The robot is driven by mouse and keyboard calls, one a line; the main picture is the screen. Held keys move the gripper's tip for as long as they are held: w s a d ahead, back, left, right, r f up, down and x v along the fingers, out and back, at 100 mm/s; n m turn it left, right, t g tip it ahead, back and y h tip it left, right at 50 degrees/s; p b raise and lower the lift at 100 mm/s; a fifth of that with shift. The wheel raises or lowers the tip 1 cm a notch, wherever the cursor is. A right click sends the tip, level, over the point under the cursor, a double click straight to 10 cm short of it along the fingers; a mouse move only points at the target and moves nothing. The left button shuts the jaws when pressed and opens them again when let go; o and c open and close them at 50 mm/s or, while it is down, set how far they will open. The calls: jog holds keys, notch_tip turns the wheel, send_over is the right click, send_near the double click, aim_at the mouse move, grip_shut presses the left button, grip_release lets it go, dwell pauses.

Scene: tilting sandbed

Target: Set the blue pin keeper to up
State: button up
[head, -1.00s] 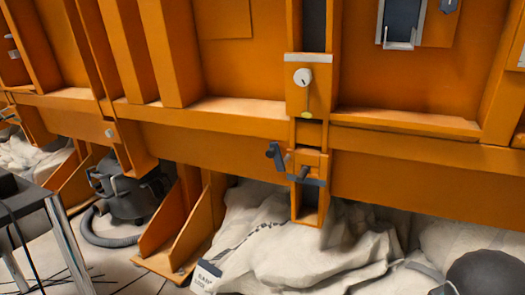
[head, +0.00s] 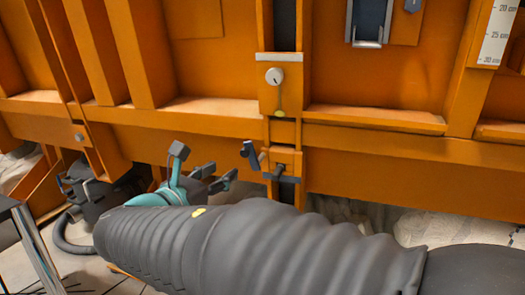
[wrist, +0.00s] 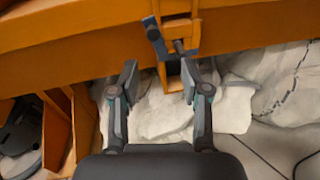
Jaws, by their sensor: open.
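The blue pin keeper (head: 250,151) is a small dark blue-grey flap at the left of an orange bracket (head: 283,160) on the wall's lower beam. Its upper end leans left. It also shows in the wrist view (wrist: 154,32), beside a dark pin (wrist: 179,46) that sticks out of the bracket. In the head view the pin (head: 279,172) is right of the keeper. My gripper (head: 204,165) is open and empty, left of and below the keeper in the head view. In the wrist view its fingers (wrist: 160,74) are spread below the keeper, apart from it.
A round white dial (head: 274,76) sits on the orange post above. Pale crumpled sacks (wrist: 235,100) lie under the beam. A dark vacuum cleaner (head: 85,190) and a table (head: 22,235) stand at the left. My arm covers the lower middle of the head view.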

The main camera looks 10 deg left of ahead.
aim_at(244, 153)
jog(key=x, duration=0.9)
jog(key=a+x, duration=0.1)
jog(key=x, duration=0.3)
jog(key=shift+w+r, duration=0.2)
jog(key=shift+w, duration=0.05)
grip_shut()
